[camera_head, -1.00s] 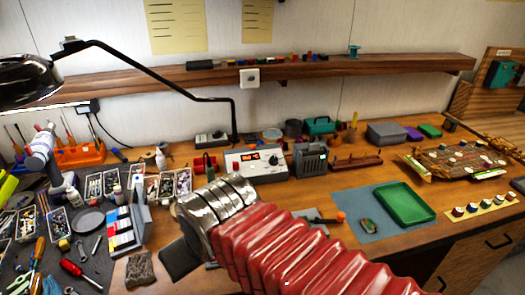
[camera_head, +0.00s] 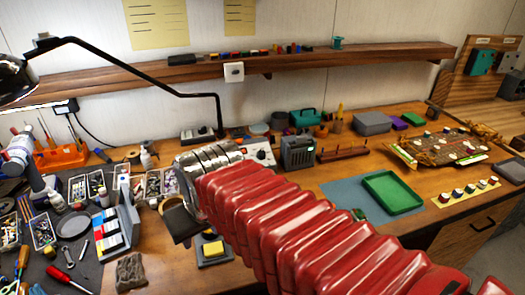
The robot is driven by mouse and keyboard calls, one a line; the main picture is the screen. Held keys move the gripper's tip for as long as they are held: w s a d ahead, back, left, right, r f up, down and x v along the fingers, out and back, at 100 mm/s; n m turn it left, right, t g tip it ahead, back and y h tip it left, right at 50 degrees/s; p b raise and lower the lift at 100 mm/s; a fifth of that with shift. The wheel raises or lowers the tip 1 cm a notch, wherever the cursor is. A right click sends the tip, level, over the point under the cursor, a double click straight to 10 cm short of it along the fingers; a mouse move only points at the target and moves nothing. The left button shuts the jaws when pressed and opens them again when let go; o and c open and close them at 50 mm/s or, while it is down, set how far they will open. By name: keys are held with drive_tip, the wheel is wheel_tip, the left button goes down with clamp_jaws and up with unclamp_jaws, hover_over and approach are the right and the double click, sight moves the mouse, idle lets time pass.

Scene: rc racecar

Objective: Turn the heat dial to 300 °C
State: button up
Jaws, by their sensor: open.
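The white heat station (camera_head: 269,162) stands at the back of the bench, below the shelf. Its round dial (camera_head: 261,154) shows just past my arm's metal cuff, too small to read its setting. The station's display and left side are hidden behind my arm. My gripper (camera_head: 181,218) is a dark shape below the metal cuff, low over the bench and in front and left of the station. It is open, apart from the dial, and its fingertips are mostly hidden. My red ribbed arm covers the lower middle of the view.
A yellow sponge (camera_head: 212,249) sits on a dark stand near my gripper. A green tray (camera_head: 392,193) lies on a blue mat. A black lamp arm (camera_head: 140,72) reaches over the left side.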

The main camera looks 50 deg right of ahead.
drive_tip(key=w+d+m+g, duration=0.1)
drive_tip(key=w+d+m, duration=0.45)
drive_tip(key=d, duration=0.95)
approach(261, 152)
drive_tip(key=s+v, duration=0.1)
drive_tip(key=v, duration=0.4)
drive_tip(key=shift+s+a+t+h, duration=0.1)
drive_tip(key=shift+a+t+h, duration=0.2)
drive_tip(key=shift+t, duration=0.1)
drive_tip(key=shift+f, duration=0.1)
drive_tip(key=x, duration=1.4)
drive_tip(key=shift+c, duration=0.6)
drive_tip(key=c, duration=0.9)
